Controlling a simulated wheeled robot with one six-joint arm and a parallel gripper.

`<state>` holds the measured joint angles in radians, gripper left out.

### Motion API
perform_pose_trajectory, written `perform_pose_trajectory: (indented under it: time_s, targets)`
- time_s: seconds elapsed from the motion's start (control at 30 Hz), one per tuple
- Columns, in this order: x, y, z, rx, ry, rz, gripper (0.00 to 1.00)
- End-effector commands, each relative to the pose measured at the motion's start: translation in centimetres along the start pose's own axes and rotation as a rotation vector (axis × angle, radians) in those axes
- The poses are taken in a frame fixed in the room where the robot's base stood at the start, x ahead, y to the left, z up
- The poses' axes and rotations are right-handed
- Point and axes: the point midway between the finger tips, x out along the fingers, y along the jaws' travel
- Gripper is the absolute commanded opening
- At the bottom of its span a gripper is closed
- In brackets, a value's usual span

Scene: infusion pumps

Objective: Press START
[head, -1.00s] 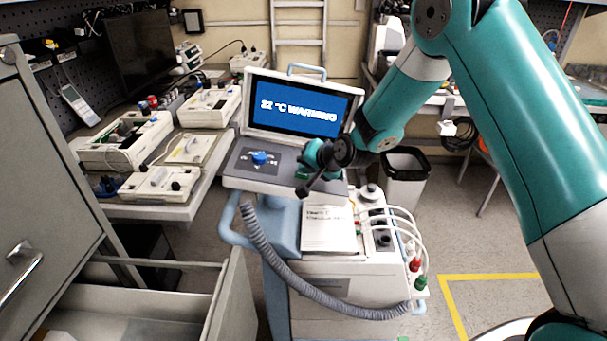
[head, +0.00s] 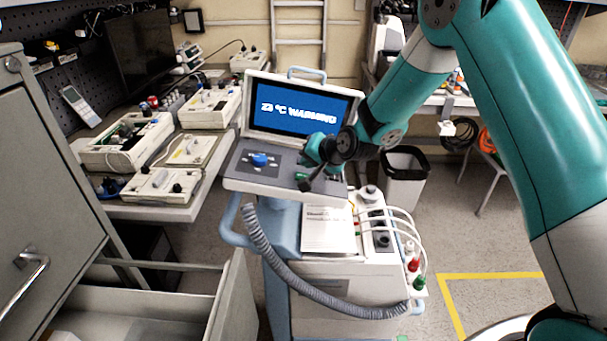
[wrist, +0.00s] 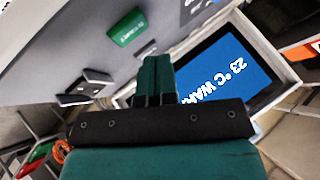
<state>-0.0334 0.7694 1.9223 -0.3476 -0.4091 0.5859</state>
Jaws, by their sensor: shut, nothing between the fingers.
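The machine's screen (head: 298,109) is blue and reads "23 °C WARMING". Below it is a grey control panel (head: 235,172) with a blue knob (head: 259,159). A green button (head: 301,176), its label unreadable, sits on the panel's right part, partly hidden by my arm. In the wrist view the green button (wrist: 128,27) lies up and left of my gripper (wrist: 154,62). My gripper's fingers are shut and empty, apart from the button in that picture. Whether they touch the panel cannot be told. In the head view my wrist hides the panel's right end.
A grey hose (head: 275,262) hangs across the cart front. A paper booklet (head: 328,230) and coloured bottles (head: 413,263) sit below the panel. A bench with several devices (head: 125,140) stands left. An open drawer (head: 140,310) is at lower left.

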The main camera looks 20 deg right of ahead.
Motion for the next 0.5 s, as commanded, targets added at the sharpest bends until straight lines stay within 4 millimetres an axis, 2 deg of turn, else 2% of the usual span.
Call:
perform_pose_trajectory:
  time_s: [0.3,0.5]
  targets:
    - [-2.5,-1.9,-1.8,0.0,0.001,0.0,0.0]
    - [-2.8,-2.0,-2.0,0.0,-0.001,0.001,0.0]
